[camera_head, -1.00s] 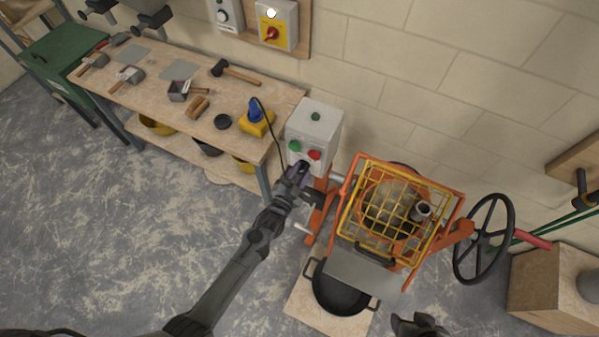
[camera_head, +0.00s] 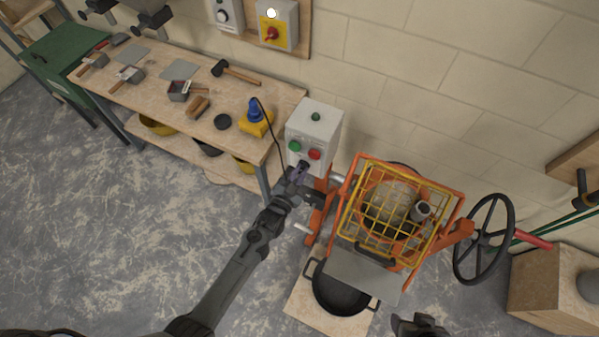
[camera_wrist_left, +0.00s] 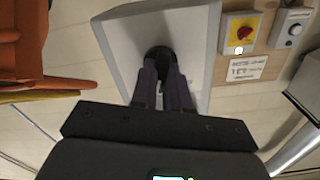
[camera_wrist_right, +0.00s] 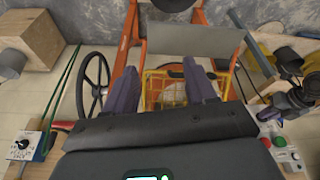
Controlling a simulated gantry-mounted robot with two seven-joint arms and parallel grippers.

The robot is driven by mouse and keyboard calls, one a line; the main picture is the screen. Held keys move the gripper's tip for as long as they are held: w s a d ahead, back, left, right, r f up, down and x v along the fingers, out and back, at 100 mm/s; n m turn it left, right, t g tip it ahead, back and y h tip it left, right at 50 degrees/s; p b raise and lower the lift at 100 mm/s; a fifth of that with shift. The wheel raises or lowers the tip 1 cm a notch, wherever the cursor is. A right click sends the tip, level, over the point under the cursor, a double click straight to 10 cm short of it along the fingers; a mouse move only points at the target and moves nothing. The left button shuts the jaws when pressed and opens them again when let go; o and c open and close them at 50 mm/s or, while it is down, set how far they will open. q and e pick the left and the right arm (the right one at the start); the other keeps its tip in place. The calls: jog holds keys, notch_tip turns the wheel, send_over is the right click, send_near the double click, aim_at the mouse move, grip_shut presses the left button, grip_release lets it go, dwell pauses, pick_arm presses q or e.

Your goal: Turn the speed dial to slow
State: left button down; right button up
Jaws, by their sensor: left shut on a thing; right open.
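The grey-white control box (camera_head: 314,127) stands at the bench's right end, with a green and a red button on its front. A black round dial (camera_wrist_left: 160,54) sits on the box face in the left wrist view. My left gripper (camera_head: 302,168) is at the lower front of the box. Its fingers (camera_wrist_left: 163,75) are shut on the dial and cover part of it. The dial's marks and pointer cannot be read. My right gripper (camera_wrist_right: 166,88) is open and empty, away from the box; it shows at the bottom edge of the head view.
The orange mixer with a yellow guard grid (camera_head: 392,208) stands right of the box, with a black handwheel (camera_head: 484,239) beside it. A black pan (camera_head: 341,290) lies below. The workbench (camera_head: 150,98) holds tools. A wall switch with a red knob (camera_head: 272,34) hangs above.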

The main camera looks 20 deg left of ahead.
pick_arm(q)
jog(key=n, duration=1)
jog(key=shift+n, duration=0.3)
jog(key=shift+a, duration=0.1)
dwell(0.3)
jog(key=c, duration=1.1)
grip_release()
jog(key=shift+s+a, duration=0.15)
jog(key=shift+s, duration=1.65)
jog(key=shift+s+a, duration=0.15)
jog(key=shift+s, duration=1.65)
jog(key=shift+s+a, duration=0.15)
jog(key=shift+s, duration=1.65)
